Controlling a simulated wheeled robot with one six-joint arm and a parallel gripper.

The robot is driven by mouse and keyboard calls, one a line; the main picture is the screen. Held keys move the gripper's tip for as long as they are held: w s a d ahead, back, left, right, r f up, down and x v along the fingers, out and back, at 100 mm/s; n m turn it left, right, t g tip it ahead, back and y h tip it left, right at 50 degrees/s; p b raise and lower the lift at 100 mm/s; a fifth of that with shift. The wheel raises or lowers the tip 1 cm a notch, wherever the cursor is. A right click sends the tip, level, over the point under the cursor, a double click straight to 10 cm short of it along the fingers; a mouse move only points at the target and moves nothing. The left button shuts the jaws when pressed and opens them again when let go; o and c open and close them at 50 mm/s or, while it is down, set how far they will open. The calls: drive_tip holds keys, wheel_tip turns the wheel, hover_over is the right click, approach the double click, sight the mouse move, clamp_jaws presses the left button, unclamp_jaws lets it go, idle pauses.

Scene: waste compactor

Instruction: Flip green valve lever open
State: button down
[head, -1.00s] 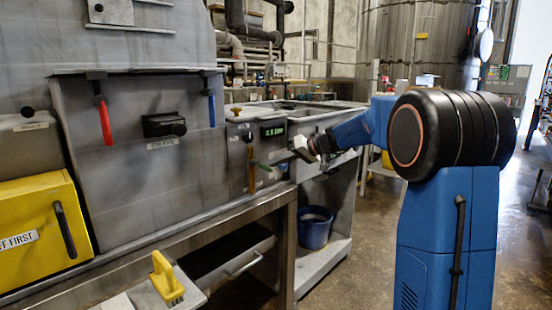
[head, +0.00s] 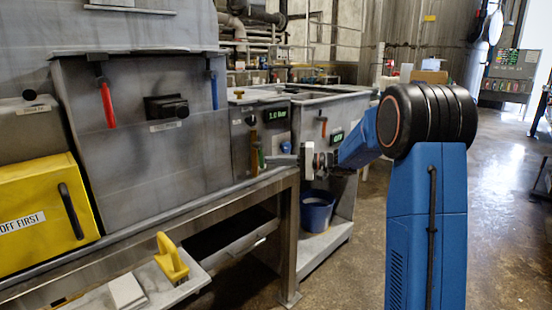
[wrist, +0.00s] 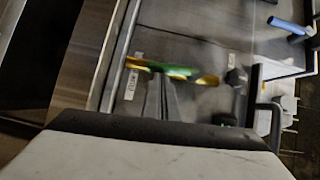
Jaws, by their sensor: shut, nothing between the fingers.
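The green valve lever (head: 261,157) is on the front of the grey machine, by an upright brass-yellow pipe (head: 254,150). In the wrist view the green lever (wrist: 180,72) lies roughly in line with the yellow pipe (wrist: 138,64). My gripper (head: 271,159) is shut and empty, its fingers pointing left, close to the lever's right side. In the wrist view the shut fingertips (wrist: 160,84) are just below the lever; I cannot tell whether they touch it.
A small display (head: 277,114) above the lever seems to read 1.0 Bar. A red lever (head: 107,104) and a blue lever (head: 214,90) hang on the panel to the left. A blue bucket (head: 317,212) stands on the shelf below. Floor at the right is clear.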

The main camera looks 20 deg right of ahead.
drive_tip(key=shift+s+a+f+m+y, duration=0.25)
drive_tip(key=shift+a+m+y, duration=0.15)
drive_tip(key=shift+m, duration=0.2)
drive_tip(key=shift+d, duration=0.1)
drive_tip(key=w+d+v, duration=0.1)
drive_tip(key=w+v, duration=0.1)
drive_tip(key=v, duration=1)
drive_tip(key=shift+d, duration=0.4)
drive_tip(key=shift+s, duration=0.1)
